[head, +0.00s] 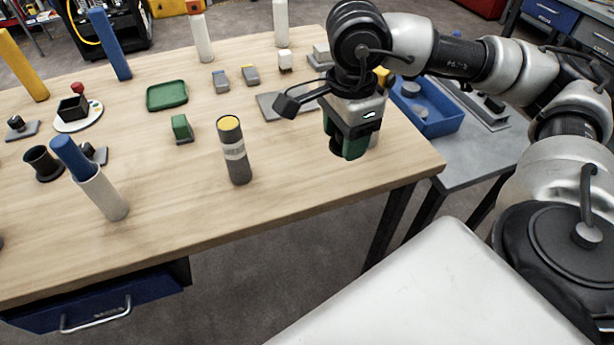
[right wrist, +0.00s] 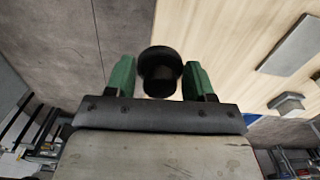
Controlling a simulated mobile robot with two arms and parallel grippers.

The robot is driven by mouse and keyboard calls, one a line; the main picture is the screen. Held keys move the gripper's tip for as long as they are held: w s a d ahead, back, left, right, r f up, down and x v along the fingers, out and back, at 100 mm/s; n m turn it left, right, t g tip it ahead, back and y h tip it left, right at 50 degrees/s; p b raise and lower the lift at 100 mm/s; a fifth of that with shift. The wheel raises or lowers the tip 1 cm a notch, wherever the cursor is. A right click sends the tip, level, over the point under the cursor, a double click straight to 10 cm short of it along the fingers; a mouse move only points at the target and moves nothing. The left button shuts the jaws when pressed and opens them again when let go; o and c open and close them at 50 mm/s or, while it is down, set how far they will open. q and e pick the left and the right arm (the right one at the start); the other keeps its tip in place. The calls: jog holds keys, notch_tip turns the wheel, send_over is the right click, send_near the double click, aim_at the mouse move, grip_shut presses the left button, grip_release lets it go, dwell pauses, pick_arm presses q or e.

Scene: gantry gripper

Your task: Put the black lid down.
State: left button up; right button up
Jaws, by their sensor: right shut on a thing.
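The black lid (right wrist: 160,68) is a round dark piece between the green fingers of my right gripper (right wrist: 160,82) in the right wrist view. My right gripper is shut on it. In the head view, my right gripper (head: 348,143) points down near the right front part of the wooden table (head: 290,185). The lid is mostly hidden there by the fingers. A dark grey cylinder (head: 236,165) with a yellow top and a pale band stands upright to the left of the gripper. My left gripper is out of view.
A grey plate (head: 283,106) lies just left of my right gripper. A green block (head: 181,128), a green tray (head: 167,96), a black cup (head: 43,163) and a white tube (head: 106,196) stand farther left. A blue bin (head: 430,108) is to the right. The table's front centre is clear.

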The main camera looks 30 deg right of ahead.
jog(key=d+f+m+b, duration=0.1)
jog(key=m, duration=0.1)
jog(key=s+d+f+m, duration=0.1)
jog(key=shift+s+m+b, duration=0.25)
jog(key=shift+m+b, duration=0.15)
jog(key=m, duration=0.1)
send_over(308, 166)
jog(key=shift+m, duration=0.3)
jog(key=f, duration=0.6)
jog(key=shift+s+f, duration=0.15)
jog(key=shift+s, duration=0.15)
jog(key=shift+w+f, duration=0.2)
jog(key=shift+w, duration=0.05)
notch_tip(308, 166, down, 4)
jog(key=shift+r, duration=0.1)
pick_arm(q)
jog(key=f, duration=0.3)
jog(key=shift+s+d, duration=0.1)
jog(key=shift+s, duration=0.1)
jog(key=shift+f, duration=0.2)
pick_arm(e)
jog(key=shift+f, duration=0.3)
